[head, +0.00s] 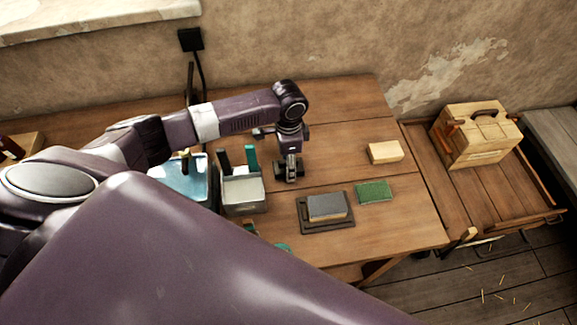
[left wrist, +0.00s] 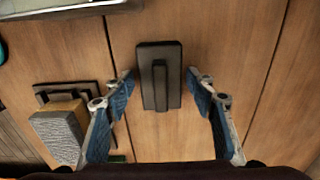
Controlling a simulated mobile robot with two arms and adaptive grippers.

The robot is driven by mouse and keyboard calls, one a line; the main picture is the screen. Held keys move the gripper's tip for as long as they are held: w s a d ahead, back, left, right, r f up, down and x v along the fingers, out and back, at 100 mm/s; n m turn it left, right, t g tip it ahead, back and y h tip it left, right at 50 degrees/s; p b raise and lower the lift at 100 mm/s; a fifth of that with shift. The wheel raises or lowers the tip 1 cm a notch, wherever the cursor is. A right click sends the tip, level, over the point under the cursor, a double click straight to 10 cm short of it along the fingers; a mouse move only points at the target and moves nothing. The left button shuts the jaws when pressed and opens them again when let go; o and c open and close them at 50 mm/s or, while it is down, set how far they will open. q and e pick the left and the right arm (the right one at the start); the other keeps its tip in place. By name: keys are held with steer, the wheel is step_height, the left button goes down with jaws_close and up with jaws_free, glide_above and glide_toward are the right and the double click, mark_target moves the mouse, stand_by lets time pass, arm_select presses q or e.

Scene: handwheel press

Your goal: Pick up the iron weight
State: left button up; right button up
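The iron weight (left wrist: 172,98) is a dark rectangular block with a raised bar handle on top. In the left wrist view it lies on the wooden table near the upper middle, between and slightly beyond my fingertips. My left gripper (left wrist: 165,85) is open and empty, with its blue-padded fingers apart on either side; I see no contact. In the head view my left gripper (head: 289,160) points down at the table, and the weight is hard to tell apart from the dark fingers. My right gripper is not in view.
A metal box (head: 243,207) with tools stands just left of my gripper. A grey block (head: 327,206) on a dark tray (head: 341,226), a green pad (head: 374,191) and a yellowish block (head: 385,152) lie to the right. A wooden case (head: 475,140) sits on a cart at far right.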

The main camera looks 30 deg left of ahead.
arm_select(q)
steer(key=c, duration=0.5)
jaws_close()
steer(key=shift+w, duration=0.1)
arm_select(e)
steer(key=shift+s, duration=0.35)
arm_select(q)
steer(key=shift+r, duration=0.1)
